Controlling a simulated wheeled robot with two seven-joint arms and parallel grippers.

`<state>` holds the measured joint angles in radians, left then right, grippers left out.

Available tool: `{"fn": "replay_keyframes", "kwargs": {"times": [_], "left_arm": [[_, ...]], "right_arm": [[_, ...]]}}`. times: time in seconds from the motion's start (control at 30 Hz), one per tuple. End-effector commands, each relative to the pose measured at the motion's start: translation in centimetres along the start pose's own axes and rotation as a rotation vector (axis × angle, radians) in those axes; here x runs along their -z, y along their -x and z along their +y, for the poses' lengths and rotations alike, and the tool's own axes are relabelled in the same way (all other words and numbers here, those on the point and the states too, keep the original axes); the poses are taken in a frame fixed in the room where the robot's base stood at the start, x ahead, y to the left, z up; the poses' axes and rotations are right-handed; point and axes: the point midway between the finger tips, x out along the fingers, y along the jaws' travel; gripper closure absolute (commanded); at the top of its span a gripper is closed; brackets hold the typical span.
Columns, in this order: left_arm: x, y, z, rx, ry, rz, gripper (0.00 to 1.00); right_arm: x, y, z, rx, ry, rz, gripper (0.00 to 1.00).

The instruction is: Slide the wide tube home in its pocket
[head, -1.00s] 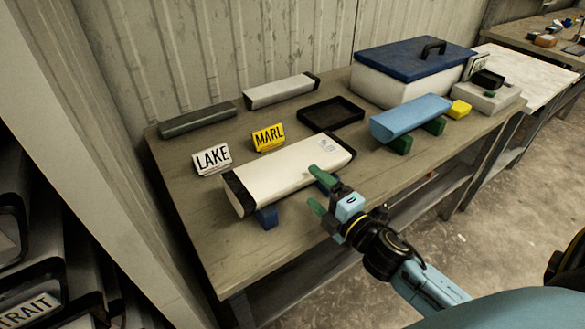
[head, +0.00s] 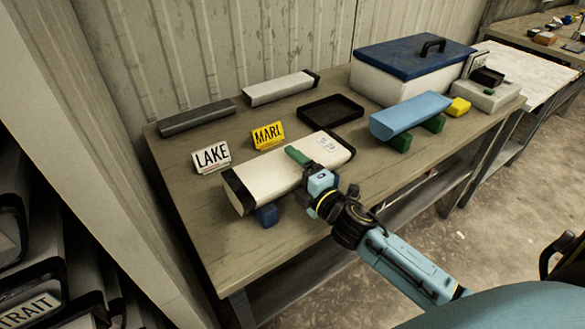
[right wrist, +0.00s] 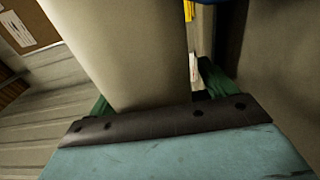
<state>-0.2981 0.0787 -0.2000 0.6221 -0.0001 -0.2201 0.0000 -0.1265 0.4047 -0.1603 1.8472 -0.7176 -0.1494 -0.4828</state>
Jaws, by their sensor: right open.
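The wide cream tube (head: 262,181) with black end caps lies on blue supports (head: 267,215) at the front of the workbench. My right gripper (head: 300,167) is at the tube's right half, with one green finger above its top; the other finger is hidden in the head view. In the right wrist view the tube (right wrist: 125,50) passes between the two green fingers (right wrist: 157,92), which stand apart on either side. Black-edged pockets (head: 40,225) show at the lower left, one labelled "TRAIT" as far as visible. My left gripper is not in view.
"LAKE" (head: 211,157) and "MARL" (head: 268,135) signs stand behind the tube. A black tray (head: 330,110), a grey tube (head: 197,118), another cream tube (head: 280,89), a blue tube (head: 410,115) and a blue-lidded box (head: 415,60) share the bench. The bench's front left is clear.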

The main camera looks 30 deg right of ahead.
Motion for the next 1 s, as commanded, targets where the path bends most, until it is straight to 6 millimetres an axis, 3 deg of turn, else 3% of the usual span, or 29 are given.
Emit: {"fn": "replay_keyframes", "kwargs": {"times": [0.07,0.63,1.0], "left_arm": [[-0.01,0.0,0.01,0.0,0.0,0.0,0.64],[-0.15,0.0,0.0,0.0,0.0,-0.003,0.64],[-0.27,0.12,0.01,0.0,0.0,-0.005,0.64]], "right_arm": [[0.0,0.02,0.0,0.0,0.0,0.0,0.24],[0.01,0.05,-0.01,0.0,0.0,0.0,0.99],[0.0,-0.08,0.71,-0.011,0.001,0.002,1.0]]}}
